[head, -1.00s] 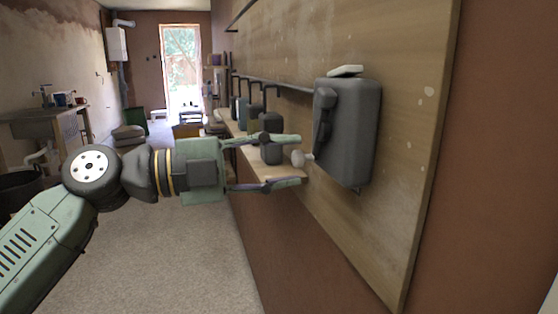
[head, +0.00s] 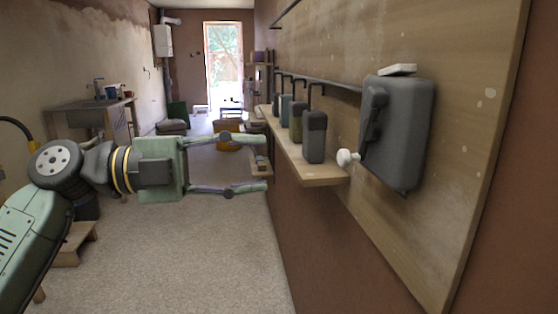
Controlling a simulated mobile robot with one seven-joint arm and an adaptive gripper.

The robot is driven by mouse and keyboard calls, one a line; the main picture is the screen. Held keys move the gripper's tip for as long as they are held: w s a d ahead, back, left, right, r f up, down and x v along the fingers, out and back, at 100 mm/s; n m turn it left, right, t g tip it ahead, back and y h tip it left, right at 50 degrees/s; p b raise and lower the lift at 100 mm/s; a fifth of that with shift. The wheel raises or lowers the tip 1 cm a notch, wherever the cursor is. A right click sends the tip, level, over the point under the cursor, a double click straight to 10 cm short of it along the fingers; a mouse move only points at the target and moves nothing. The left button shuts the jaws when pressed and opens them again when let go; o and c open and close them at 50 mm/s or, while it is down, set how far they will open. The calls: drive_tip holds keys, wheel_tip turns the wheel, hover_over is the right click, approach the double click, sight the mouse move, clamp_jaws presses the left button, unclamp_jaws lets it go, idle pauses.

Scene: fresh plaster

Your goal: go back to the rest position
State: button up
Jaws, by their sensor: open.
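My gripper (head: 268,164) is open and empty, with its two fingers pointing right. It is in mid-air, left of the wooden shelf, and apart from everything on the wall. My arm comes in from the lower left of the head view. The rest position itself is not marked by anything in view.
A wooden shelf (head: 322,176) holds several dark containers, the nearest a grey one (head: 314,138).

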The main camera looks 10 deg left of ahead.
drive_tip(key=shift+s+a, duration=0.15)
drive_tip(key=shift+a, duration=0.3)
